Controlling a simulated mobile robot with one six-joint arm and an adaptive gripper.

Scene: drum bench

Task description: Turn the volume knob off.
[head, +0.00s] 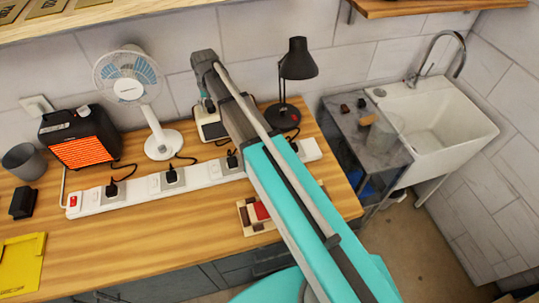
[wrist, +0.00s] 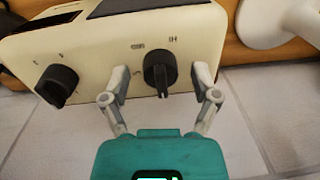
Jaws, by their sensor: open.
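A cream device (wrist: 105,45) with two round black knobs fills the upper part of the wrist view. One knob (wrist: 57,85) is at the left and the other knob (wrist: 160,72) is right of the middle. Small dark marks are printed by both knobs, too small to read, so I cannot tell which is the volume knob. My gripper (wrist: 161,77) is open, with one finger on each side of the right knob. I cannot tell whether the fingers touch it. In the head view the cream device (head: 212,130) stands on the bench, partly hidden by my arm.
A white fan (head: 160,140) and a glowing heater (head: 82,138) stand left of the device. A black lamp (head: 283,117) stands to its right. A long white power strip (head: 145,186) with plugs and cables lies in front. The tiled wall is close behind.

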